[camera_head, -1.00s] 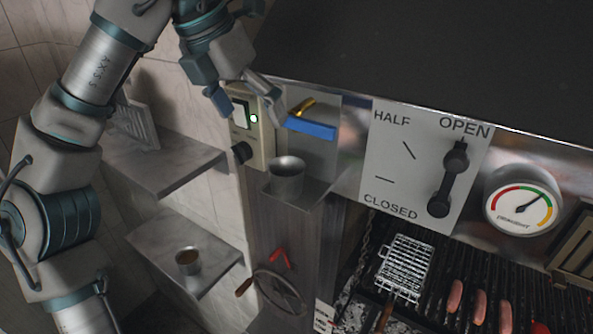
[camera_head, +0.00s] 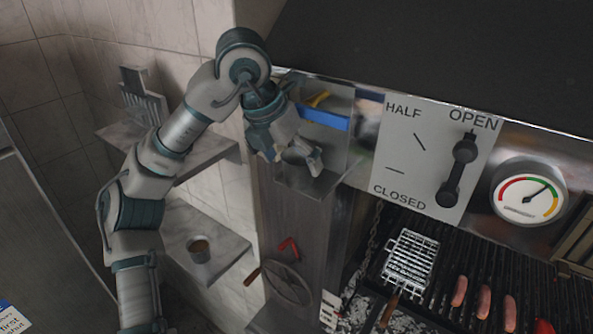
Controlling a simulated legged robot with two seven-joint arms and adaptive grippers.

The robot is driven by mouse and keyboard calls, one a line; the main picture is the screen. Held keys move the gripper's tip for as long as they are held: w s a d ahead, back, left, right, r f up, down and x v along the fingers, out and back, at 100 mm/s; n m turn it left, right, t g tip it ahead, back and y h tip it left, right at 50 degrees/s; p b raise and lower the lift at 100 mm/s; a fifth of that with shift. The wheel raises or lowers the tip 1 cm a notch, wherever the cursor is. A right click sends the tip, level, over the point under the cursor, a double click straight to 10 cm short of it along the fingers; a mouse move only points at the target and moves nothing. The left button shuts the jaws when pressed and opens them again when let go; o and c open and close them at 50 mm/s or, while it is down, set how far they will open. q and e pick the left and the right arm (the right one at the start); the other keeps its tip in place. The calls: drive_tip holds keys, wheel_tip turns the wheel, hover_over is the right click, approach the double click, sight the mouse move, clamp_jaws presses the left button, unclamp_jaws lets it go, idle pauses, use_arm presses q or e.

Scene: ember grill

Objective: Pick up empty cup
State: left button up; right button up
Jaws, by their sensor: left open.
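A grey metal cup (camera_head: 298,157) stands on the small steel ledge at the left end of the grill. My left gripper (camera_head: 295,161) is open and comes down over it from above. Its fingers are on either side of the cup, which is partly hidden by them. I cannot tell whether the fingers touch it. A second metal cup (camera_head: 199,249) with brown contents stands on the lower wall shelf. My right gripper is not in view.
To the right are the lever panel (camera_head: 418,150), a round gauge (camera_head: 528,191) and the grill with a wire basket (camera_head: 411,258) and sausages. An upper stone shelf (camera_head: 205,157) is behind my left arm.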

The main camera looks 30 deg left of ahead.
use_arm(q)
drive_tip(key=shift+w+d+f, duration=0.2)
drive_tip(key=shift+w+f, duration=0.2)
drive_tip(key=shift+f, duration=0.15)
drive_tip(key=shift+w+d+f, duration=0.15)
drive_tip(key=shift+w+f, duration=0.2)
drive_tip(key=shift+f, duration=0.2)
drive_tip(key=shift+w+f, duration=0.15)
drive_tip(key=shift+f, duration=0.1)
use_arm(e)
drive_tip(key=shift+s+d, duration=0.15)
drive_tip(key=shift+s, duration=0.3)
use_arm(q)
drive_tip(key=shift+a, duration=0.1)
drive_tip(key=shift+c, duration=0.2)
